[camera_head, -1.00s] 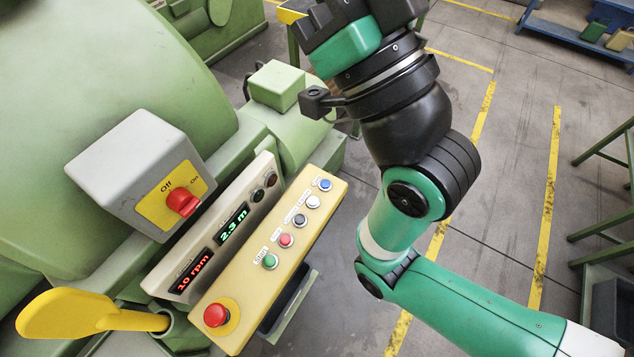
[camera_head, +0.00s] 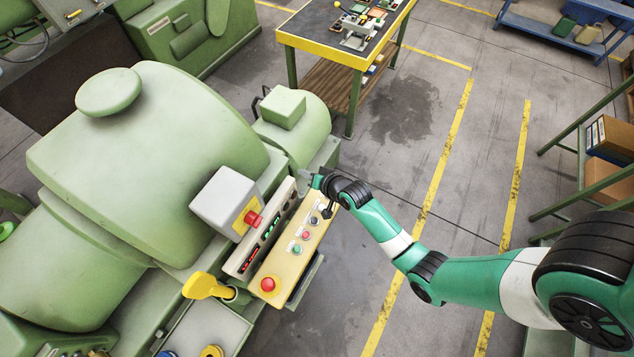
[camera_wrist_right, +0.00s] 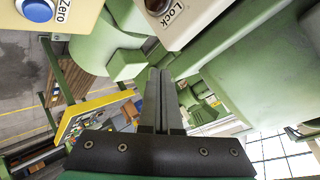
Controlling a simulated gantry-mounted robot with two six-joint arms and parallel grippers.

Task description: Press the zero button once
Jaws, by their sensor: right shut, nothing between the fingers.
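The zero button (camera_wrist_right: 37,10) is a blue button with a white ring, at the top left of the right wrist view beside its "Zero" label (camera_wrist_right: 63,10). In the head view I cannot make it out; my right wrist covers the far end of the yellow button panel (camera_head: 284,254). My right gripper (camera_head: 308,180) is at that far end. Its fingers (camera_wrist_right: 159,80) are shut and empty, pointing past the panel, with the button up and left of them. I cannot tell whether the gripper touches the panel. My left gripper is not in view.
Green (camera_head: 297,248) and red (camera_head: 305,236) buttons and a red stop button (camera_head: 268,284) are on the panel. A grey switch box (camera_head: 222,201) and a display strip (camera_head: 262,232) stand beside it. A yellow-edged workbench (camera_head: 322,55) is behind. Floor right of the panel is clear.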

